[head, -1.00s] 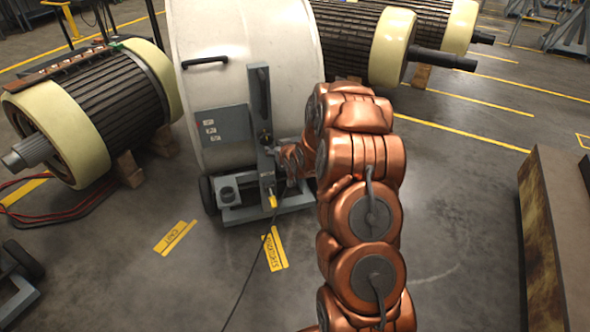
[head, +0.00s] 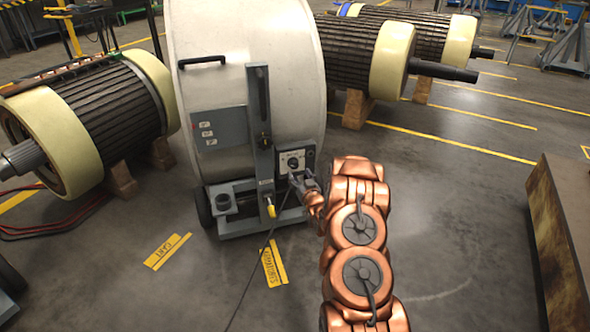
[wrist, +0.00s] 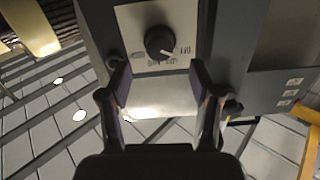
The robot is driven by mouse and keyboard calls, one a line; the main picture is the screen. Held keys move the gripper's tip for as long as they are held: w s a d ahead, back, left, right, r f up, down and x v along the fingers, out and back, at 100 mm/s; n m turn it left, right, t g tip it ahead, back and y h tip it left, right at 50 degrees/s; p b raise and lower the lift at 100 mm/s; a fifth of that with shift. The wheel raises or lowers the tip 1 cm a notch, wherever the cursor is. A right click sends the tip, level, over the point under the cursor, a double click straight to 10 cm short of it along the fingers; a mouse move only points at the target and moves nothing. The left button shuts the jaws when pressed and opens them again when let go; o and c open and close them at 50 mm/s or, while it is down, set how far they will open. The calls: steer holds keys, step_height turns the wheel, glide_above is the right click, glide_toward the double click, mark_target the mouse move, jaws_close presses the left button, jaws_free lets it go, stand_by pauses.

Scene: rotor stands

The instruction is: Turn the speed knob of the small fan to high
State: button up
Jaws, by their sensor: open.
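The small fan is a large pale drum (head: 245,80) on a wheeled grey frame in the head view. Its speed knob (head: 292,162) is a dark round knob on a light plate, low on the drum's right side. In the wrist view the black knob (wrist: 160,41) has a pale pointer mark toward its lower right; the lettering around it is too small to read surely. My gripper (wrist: 160,84) is open and empty, its two fingers apart and framing the plate below the knob. In the head view my gripper (head: 299,181) is just below the knob plate.
A grey upright post (head: 260,125) stands just left of the knob plate. A cable (head: 252,275) runs down across the floor. Rotors (head: 100,115) rest on wooden blocks at left and behind. A brown-sided bench (head: 560,240) stands at right, with open floor between.

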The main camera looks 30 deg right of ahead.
mark_target(295, 166)
steer(key=shift+b+x, duration=0.8)
steer(key=shift+x, duration=2.15)
steer(key=c, duration=1.1)
